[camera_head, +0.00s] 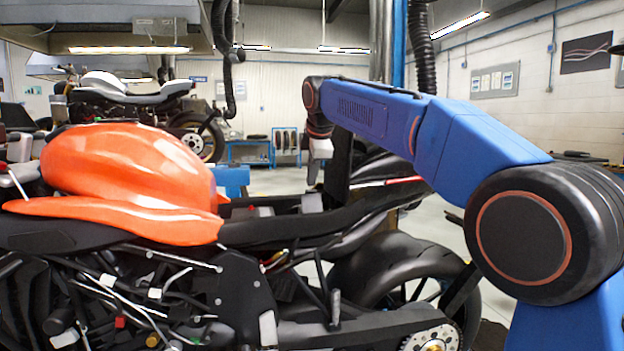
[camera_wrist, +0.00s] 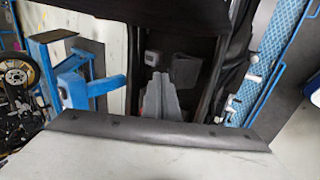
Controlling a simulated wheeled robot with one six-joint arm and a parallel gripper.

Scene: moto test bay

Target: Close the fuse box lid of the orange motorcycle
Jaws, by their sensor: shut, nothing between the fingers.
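The orange motorcycle (camera_head: 130,170) stands across the front of the head view, its tank at the left. Behind the tank is an open dark bay with small grey blocks (camera_head: 311,202) in it. A black upright panel (camera_head: 339,165) stands at the bay's right end; it looks like the raised lid, but I cannot be sure. My gripper (camera_head: 314,184) points down just left of this panel, above the bay. In the wrist view my gripper (camera_wrist: 161,84) is shut and empty over the dark bay. A dark square part (camera_wrist: 185,70) lies beside the fingertips. Contact is unclear.
A blue stand (camera_head: 232,180) is behind the tank. The black tail (camera_head: 375,170) and rear wheel (camera_head: 400,270) are at the right, below my arm. Another motorcycle (camera_head: 120,95) stands at the back left. The floor behind the bay looks clear.

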